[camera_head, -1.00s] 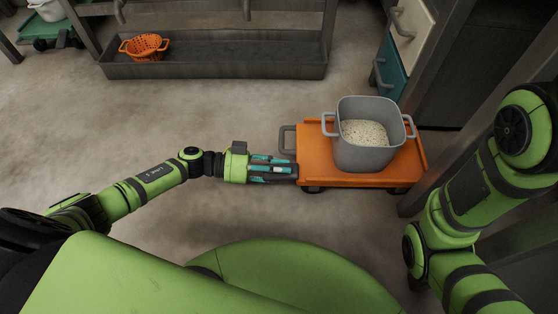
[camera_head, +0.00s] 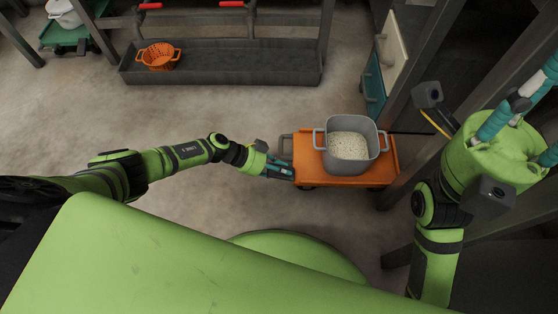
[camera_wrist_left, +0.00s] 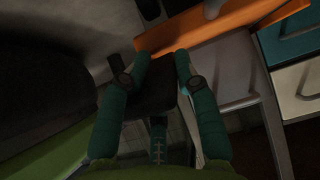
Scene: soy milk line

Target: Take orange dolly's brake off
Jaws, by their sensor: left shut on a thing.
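My left gripper (camera_head: 292,171) is at the dolly's left end. In the left wrist view its teal fingers (camera_wrist_left: 162,70) are closed around a dark block (camera_wrist_left: 155,98), which seems to be the brake part. The brake's setting cannot be told. My right gripper (camera_head: 520,115) is raised at the right, partly cut off, its fingertips unclear.
A grey pot (camera_head: 347,168) of pale grains sits on the dolly. A metal post (camera_head: 415,165) and a drawer unit (camera_head: 384,70) stand close on the right. A grey trough (camera_head: 225,70) with an orange basket (camera_head: 159,56) lies behind.

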